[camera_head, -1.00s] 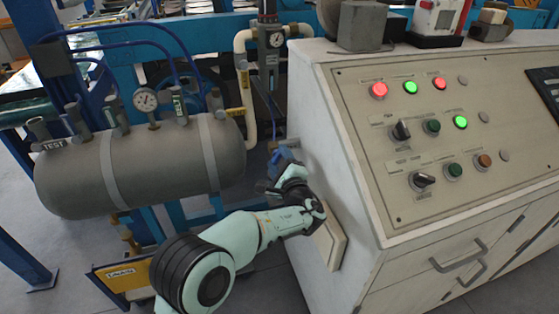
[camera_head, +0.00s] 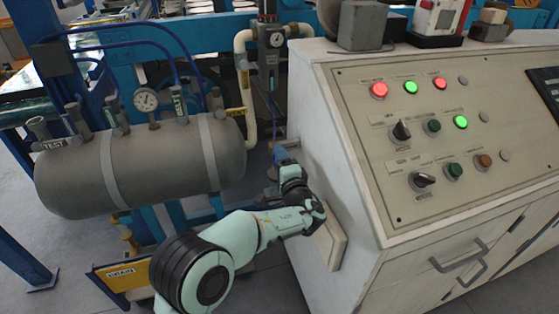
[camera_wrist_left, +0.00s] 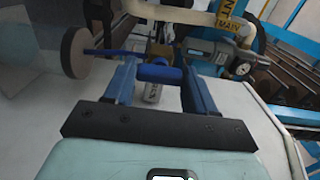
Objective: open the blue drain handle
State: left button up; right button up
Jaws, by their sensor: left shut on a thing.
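The blue drain handle (camera_wrist_left: 158,73) shows in the left wrist view as a short blue grip, with a thin blue rod running left to a round brown disc (camera_wrist_left: 75,52). My left gripper (camera_wrist_left: 160,78) has its two blue fingers on either side of the grip and is shut on it. In the head view my left gripper (camera_head: 280,157) is beside the left side wall of the control cabinet; the handle cannot be told apart from the fingers there. My right gripper is in neither view.
The control cabinet (camera_head: 310,130) with lit buttons fills the right. A grey tank (camera_head: 150,170) with a gauge and valves stands left. A yellow-edged drain sign (camera_head: 122,272) is low beside my arm. Pipes and a regulator (camera_wrist_left: 240,62) are close to the right in the wrist view.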

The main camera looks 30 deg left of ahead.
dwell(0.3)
pick_arm(q)
jog(key=o, duration=1)
jog(key=shift+o, duration=0.2)
jog(key=p+v, duration=0.2)
jog(key=v, duration=1.1)
jog(key=shift+s+d, duration=0.15)
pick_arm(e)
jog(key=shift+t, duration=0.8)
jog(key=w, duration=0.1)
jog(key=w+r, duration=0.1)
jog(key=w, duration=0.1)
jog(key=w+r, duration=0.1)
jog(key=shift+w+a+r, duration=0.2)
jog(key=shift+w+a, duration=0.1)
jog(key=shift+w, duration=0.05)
pick_arm(q)
jog(key=shift+f, duration=0.1)
